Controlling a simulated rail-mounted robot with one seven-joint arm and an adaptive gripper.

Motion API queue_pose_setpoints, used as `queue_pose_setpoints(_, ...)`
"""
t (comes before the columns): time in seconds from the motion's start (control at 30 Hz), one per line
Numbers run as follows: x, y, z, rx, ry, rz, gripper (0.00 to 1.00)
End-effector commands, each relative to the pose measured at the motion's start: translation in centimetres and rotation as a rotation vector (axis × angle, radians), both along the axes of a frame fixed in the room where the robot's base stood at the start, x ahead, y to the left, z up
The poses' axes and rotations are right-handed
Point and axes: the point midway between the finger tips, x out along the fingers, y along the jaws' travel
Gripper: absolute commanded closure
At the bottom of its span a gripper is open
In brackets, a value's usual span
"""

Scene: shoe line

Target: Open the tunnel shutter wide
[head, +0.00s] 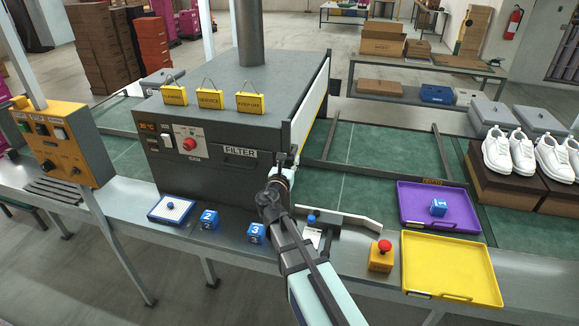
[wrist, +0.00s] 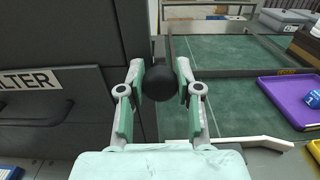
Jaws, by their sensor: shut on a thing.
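The tunnel (head: 225,100) is a dark grey box over the line. A pale panel with a yellow edge, which looks like its shutter (head: 311,95), stands at its right end. How far the shutter is open cannot be told. My gripper (head: 287,160) is at the tunnel's front right corner. In the wrist view, my gripper (wrist: 159,85) is shut on a round black knob (wrist: 158,83), with one finger on each side of it. The knob's mount is hidden behind it.
The green belt (head: 345,160) runs out right of the tunnel. A white angled guide (head: 345,217), a red-topped yellow button box (head: 381,256), purple tray (head: 440,207) and yellow tray (head: 450,268) lie to the right. Numbered blue blocks (head: 209,219) stand in front.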

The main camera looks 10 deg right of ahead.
Motion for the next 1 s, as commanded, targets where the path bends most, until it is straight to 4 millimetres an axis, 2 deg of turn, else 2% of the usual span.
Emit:
queue_pose_setpoints(0.37,0.1,0.0,0.4,-0.001,0.0,0.0,1.0)
queue_pose_setpoints(0.4,0.1,0.0,0.3,-0.001,0.0,0.0,0.63)
queue_pose_setpoints(0.47,0.1,0.0,0.3,-0.001,0.0,0.0,0.42)
queue_pose_setpoints(0.8,-0.1,0.1,0.3,-0.001,0.0,0.0,0.41)
queue_pose_setpoints(1.0,-1.8,0.8,0.3,0.0,0.0,0.002,0.41)
